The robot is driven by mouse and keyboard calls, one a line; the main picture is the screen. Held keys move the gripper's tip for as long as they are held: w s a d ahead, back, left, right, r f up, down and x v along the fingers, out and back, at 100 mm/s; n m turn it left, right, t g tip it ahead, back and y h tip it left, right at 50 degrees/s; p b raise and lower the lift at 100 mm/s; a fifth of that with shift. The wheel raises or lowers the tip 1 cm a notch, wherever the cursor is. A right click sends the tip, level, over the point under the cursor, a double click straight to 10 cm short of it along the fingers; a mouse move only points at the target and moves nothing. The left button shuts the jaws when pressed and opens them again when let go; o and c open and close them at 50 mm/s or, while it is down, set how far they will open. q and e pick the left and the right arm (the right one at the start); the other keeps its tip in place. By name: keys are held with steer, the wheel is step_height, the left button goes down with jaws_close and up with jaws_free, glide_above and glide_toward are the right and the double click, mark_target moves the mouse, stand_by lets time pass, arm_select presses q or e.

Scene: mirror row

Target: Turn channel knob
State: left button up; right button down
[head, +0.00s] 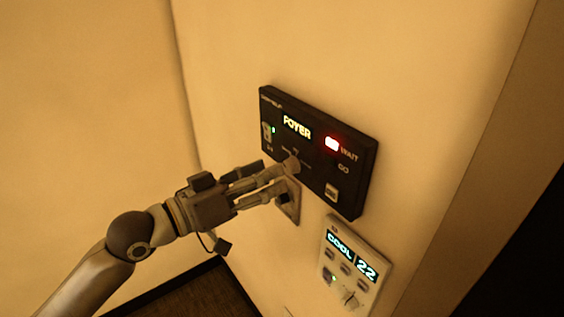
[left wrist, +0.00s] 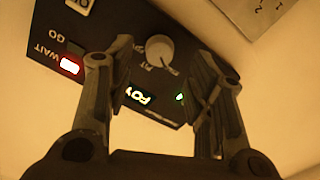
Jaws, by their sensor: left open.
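The channel knob, a pale round knob, sits low on a black wall panel (head: 318,180) whose display reads FOYER. In the left wrist view the knob (left wrist: 159,48) shows upside down on the panel (left wrist: 140,78), between and beyond my fingers. My left gripper (head: 277,172) reaches in from the left, open, with its fingertips close to the knob. In the left wrist view its two fingers (left wrist: 160,62) stand apart on either side of the knob; whether they touch it I cannot tell. My right gripper is not in view.
The panel has a lit red WAIT light (head: 332,143), a GO label, a green light and a pale switch (head: 331,192). A pale control unit reading COOL 22 (head: 349,262) is below right. A small plate (head: 291,208) sits under the panel. Bare wall is left.

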mark_target(286, 169)
arm_select(q)
steer(key=p+x, duration=0.1)
steer(key=x, duration=0.2)
steer(key=shift+w+d+r, duration=0.1)
steer(key=shift+d, duration=0.05)
steer(key=shift+w+d, duration=0.25)
steer(key=shift+d, duration=0.15)
steer(key=c, duration=1)
steer(key=shift+c, duration=0.2)
